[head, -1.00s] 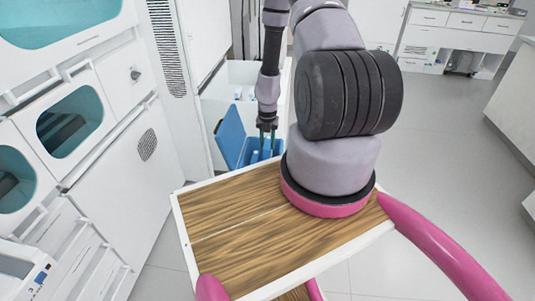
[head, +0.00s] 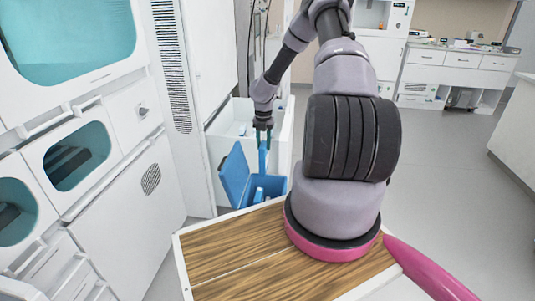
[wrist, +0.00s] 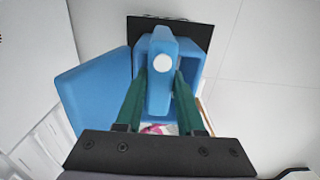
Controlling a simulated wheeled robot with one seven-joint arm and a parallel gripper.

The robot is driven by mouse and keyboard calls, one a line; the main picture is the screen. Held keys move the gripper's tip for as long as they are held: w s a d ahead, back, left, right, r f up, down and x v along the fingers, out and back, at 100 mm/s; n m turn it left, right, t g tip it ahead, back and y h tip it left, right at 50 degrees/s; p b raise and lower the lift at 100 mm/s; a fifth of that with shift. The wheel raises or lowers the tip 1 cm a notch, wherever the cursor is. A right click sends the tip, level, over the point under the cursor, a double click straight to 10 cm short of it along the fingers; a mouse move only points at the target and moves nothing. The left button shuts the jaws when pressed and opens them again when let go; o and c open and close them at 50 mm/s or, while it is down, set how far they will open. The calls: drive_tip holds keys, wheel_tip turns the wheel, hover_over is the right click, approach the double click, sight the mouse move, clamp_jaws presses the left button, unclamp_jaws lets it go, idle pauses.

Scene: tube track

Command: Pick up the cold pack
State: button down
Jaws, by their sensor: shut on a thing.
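The cold pack (wrist: 160,88) is a blue slab with a round white spot, upright between the green fingers of my gripper (wrist: 161,78) in the wrist view. The fingers press on both its sides, so my gripper is shut on it. In the head view my gripper (head: 263,140) points down, with the blue pack (head: 262,160) hanging below it. The pack is above the open blue cooler box (head: 274,186); whether its lower end is clear of the rim is hard to tell. The box's blue lid (head: 235,174) stands open on the left.
Another blue item (head: 259,194) shows inside the box. A white open drawer or bin (head: 222,143) is behind the box. White cabinets (head: 125,190) stand on the left. My wood-topped base is in front. The grey floor (head: 440,190) on the right is clear.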

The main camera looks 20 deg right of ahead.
drive_tip(key=w+d, duration=0.2)
drive_tip(key=w, duration=0.7)
drive_tip(key=w+d, duration=0.1)
drive_tip(key=w, duration=0.8)
drive_tip(key=shift+w+d, duration=0.4)
